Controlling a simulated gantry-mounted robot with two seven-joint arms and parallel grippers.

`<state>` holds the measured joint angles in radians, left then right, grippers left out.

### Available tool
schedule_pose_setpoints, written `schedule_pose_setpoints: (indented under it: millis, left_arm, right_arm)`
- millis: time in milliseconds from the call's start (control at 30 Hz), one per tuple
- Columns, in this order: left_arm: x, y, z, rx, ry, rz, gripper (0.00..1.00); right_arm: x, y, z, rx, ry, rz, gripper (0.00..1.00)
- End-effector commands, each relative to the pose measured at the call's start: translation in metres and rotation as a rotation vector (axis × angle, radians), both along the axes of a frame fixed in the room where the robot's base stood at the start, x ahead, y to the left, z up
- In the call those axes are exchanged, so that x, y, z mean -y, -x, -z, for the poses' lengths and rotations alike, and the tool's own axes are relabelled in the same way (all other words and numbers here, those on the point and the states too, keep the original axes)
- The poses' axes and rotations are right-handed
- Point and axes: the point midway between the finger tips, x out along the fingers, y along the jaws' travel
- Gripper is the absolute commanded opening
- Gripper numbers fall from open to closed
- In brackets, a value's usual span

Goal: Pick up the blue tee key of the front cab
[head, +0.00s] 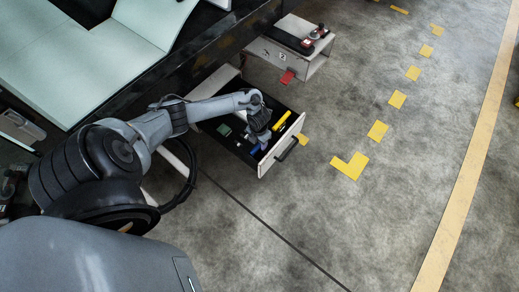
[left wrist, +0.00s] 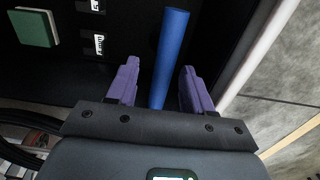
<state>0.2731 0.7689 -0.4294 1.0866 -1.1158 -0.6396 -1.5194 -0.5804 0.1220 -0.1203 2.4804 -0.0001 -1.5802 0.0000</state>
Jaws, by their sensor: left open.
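The blue tee key (head: 254,149) lies in an open drawer (head: 283,151) with a white front, partly hidden by my left gripper (head: 258,138) in the head view. In the left wrist view the key shows as a long blue bar (left wrist: 171,45). It runs down between the two purple fingers of my left gripper (left wrist: 159,68), with a gap to each finger. The gripper is open, and its body hides the bar's lower end. No crosspiece of the key can be made out. My right gripper is not in view.
The drawer also holds a green block (head: 224,130) and a yellow item (head: 281,121). White labels (left wrist: 99,43) show on the dark drawer floor. Another white unit (head: 290,48) stands behind. Open floor lies to the right.

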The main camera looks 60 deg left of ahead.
Motion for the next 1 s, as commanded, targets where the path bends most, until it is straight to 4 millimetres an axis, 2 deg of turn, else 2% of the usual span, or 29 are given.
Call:
schedule_pose_setpoints:
  millis: [400, 700, 767, 1000]
  left_arm:
    - [0.003, -0.002, 0.047, -0.001, 0.000, -0.001, 0.51]
    - [0.003, -0.002, 0.048, -0.001, -0.001, 0.000, 0.51]
    - [0.003, -0.002, 0.048, -0.001, -0.001, 0.000, 0.43]
    - [0.003, -0.002, 0.048, -0.001, -0.001, 0.000, 0.07]
  right_arm:
    - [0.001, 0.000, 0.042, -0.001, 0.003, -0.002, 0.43]
    - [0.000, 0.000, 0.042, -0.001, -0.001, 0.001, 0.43]
    - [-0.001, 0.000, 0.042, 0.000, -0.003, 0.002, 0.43]
    - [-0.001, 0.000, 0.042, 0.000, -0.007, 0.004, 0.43]
